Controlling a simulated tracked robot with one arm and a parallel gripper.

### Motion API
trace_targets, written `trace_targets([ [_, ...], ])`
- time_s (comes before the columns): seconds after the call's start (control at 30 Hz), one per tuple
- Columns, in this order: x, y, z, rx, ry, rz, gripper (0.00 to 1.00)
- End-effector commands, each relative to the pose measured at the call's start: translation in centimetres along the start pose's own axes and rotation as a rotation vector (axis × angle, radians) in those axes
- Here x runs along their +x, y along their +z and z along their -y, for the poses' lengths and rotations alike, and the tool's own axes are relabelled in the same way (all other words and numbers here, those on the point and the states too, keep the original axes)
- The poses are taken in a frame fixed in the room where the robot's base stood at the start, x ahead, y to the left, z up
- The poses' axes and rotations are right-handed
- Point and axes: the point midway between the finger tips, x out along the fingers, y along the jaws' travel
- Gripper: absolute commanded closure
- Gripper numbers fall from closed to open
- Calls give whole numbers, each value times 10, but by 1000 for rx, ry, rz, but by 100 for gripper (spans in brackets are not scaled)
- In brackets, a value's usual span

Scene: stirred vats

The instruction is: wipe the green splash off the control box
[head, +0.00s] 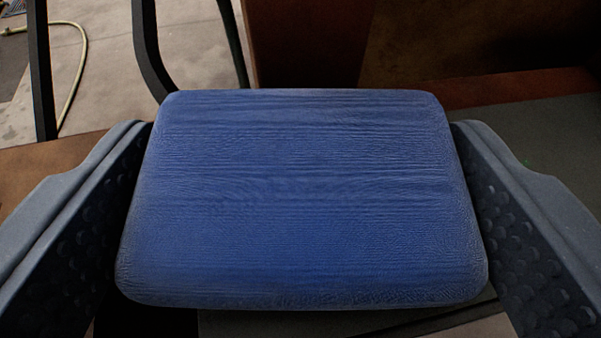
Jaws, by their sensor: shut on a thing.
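My gripper (301,190) is shut on a blue block-like pad (300,200) with rounded corners and a fine-grained surface. One dark grey finger presses on each side of it. The pad fills the middle of the head view and hides much of what lies beyond. I cannot make out the control box for certain, and no green splash shows clearly.
Behind the pad are a reddish-brown surface (310,45) and a dark grey flat surface (545,135) at the right. Black curved bars (150,50) stand at the upper left. A pale hose (78,70) lies on the light floor (195,40) there.

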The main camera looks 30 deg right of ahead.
Motion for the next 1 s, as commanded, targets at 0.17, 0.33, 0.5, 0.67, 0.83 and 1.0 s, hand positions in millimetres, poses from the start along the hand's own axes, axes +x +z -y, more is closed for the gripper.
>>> trace_targets([
  [0.17, 1, 3, 0, 0, 0, 0, 49],
  [0.33, 2, 4, 0, 0, 0, 0, 49],
  [0.5, 3, 3, -8, 1, 0, 2, 49],
  [0.67, 5, 2, -20, 2, 1, 2, 49],
  [0.83, 6, 1, -30, 0, -1, 0, 49],
  [1.0, 7, 1, -34, 0, -2, -1, 49],
])
